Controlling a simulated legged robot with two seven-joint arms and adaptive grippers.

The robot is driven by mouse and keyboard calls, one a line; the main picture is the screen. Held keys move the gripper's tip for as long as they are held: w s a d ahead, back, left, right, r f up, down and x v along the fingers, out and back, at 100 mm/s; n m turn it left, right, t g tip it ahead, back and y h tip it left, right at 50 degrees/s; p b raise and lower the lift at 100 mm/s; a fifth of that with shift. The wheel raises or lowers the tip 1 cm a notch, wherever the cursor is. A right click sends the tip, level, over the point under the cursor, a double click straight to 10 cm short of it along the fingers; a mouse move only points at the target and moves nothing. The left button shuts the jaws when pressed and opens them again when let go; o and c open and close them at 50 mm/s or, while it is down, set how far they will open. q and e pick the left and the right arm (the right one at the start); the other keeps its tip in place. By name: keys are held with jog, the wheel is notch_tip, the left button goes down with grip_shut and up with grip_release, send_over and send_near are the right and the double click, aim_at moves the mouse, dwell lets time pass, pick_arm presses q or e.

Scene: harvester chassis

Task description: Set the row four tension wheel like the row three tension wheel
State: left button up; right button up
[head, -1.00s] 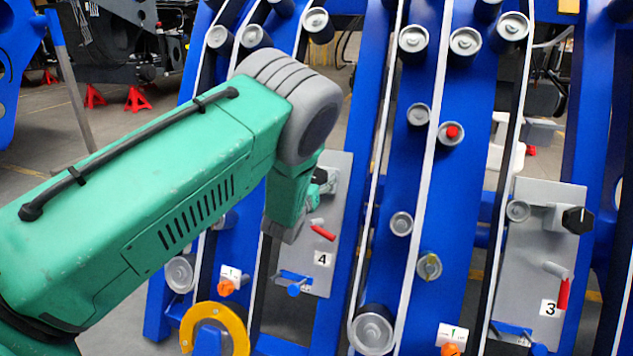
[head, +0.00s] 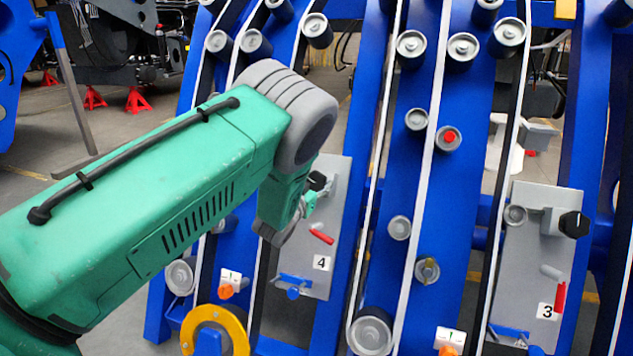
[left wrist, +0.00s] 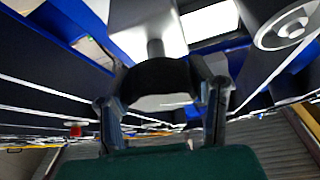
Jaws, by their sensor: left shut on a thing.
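The row four plate, marked 4 (head: 325,225), is grey and partly hidden behind my left arm. A black knob (head: 317,181) shows at its top beside my wrist. My left gripper (left wrist: 160,95) is shut on this black knob, which also shows between its fingers in the left wrist view (left wrist: 160,78). In the head view my wrist hides most of the gripper. The row four roller is not visible behind my arm. The row three plate, marked 3 (head: 523,260), carries a grey roller (head: 515,215) and a faceted black knob (head: 574,224). My right gripper is not in view.
Plate four has a red handle (head: 321,237) and a blue bracket (head: 294,281) below the knob. Plate three has a similar red handle (head: 559,297), hanging steeper. Blue frame beams, white belts and grey rollers (head: 399,228) surround the plates. A yellow ring (head: 238,325) stands below my arm.

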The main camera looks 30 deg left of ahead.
pick_arm(q)
jog(key=m+h+p, duration=0.2)
jog(key=m, duration=0.2)
jog(key=m+g+h+p, duration=0.1)
jog(key=m+h, duration=0.1)
jog(key=m, duration=0.2)
jog(key=shift+r+h+p, duration=0.1)
jog(key=shift+h+p, duration=0.2)
jog(key=shift+p, duration=0.05)
jog(key=m+g+h+p, duration=0.1)
jog(key=m, duration=0.3)
jog(key=shift+g+p, duration=0.3)
jog(key=shift+p, duration=0.1)
jog(key=shift+s+d+f+m+g+h+p, duration=0.1)
jog(key=shift+m+g+h+p, duration=0.2)
jog(key=shift+m, duration=0.3)
jog(key=shift+f+m+g+h+p, duration=0.1)
jog(key=shift+m+g+h+p, duration=0.15)
jog(key=shift+m, duration=0.35)
jog(key=o, duration=1.2)
